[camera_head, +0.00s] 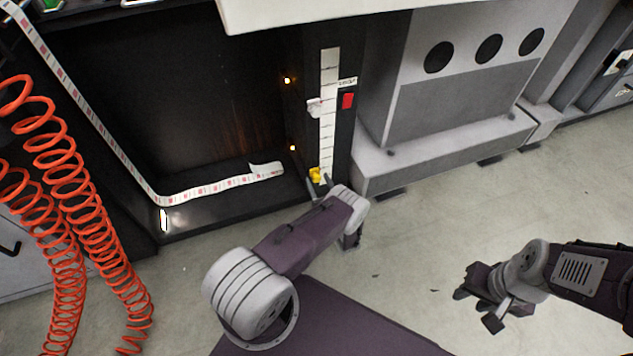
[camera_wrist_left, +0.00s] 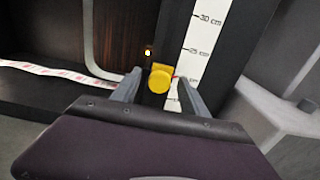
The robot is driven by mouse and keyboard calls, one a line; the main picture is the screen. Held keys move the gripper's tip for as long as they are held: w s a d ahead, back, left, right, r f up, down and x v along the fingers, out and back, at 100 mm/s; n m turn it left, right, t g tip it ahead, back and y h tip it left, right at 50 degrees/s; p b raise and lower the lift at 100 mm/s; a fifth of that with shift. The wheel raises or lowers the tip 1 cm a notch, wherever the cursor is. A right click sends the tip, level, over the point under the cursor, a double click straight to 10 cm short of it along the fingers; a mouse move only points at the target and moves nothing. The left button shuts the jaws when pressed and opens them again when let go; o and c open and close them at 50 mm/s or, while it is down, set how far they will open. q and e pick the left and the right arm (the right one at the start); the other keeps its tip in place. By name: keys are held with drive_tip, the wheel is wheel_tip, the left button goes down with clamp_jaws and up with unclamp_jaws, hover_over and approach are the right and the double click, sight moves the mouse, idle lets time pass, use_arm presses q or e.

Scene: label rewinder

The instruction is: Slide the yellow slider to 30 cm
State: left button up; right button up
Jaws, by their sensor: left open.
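The yellow slider (camera_head: 315,174) sits low beside the white vertical scale (camera_head: 328,110) on the dark post. In the left wrist view the yellow slider (camera_wrist_left: 160,78) lies below the 25 cm mark of the scale (camera_wrist_left: 203,50), and the 30 cm mark is higher up. My left gripper (camera_wrist_left: 160,88) is open, with one finger on each side of the slider in that view; I cannot tell whether they touch it. In the head view my left gripper (camera_head: 325,188) is at the post's lower end, partly hidden by its wrist. My right gripper (camera_head: 477,303) is over the floor, away from the post.
A red switch (camera_head: 348,101) is right of the scale. A white pointer (camera_head: 314,107) sticks out left of it, higher up. A label strip (camera_head: 220,187) runs along the dark panel's bottom. A grey machine (camera_head: 450,100) stands to the right. Orange coiled hoses (camera_head: 75,200) hang at left.

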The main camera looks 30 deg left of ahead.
use_arm(q)
drive_tip(key=shift+w+a+f, duration=0.2)
drive_tip(key=shift+w+a, duration=0.25)
drive_tip(key=shift+a, duration=0.1)
drive_tip(key=shift+w+a+r+b, duration=0.2)
drive_tip(key=shift+w+a+b, duration=0.1)
drive_tip(key=shift+w+a, duration=0.05)
clamp_jaws()
drive_tip(key=shift+s, duration=0.1)
drive_tip(key=shift+s+a+f, duration=0.1)
idle(0.6)
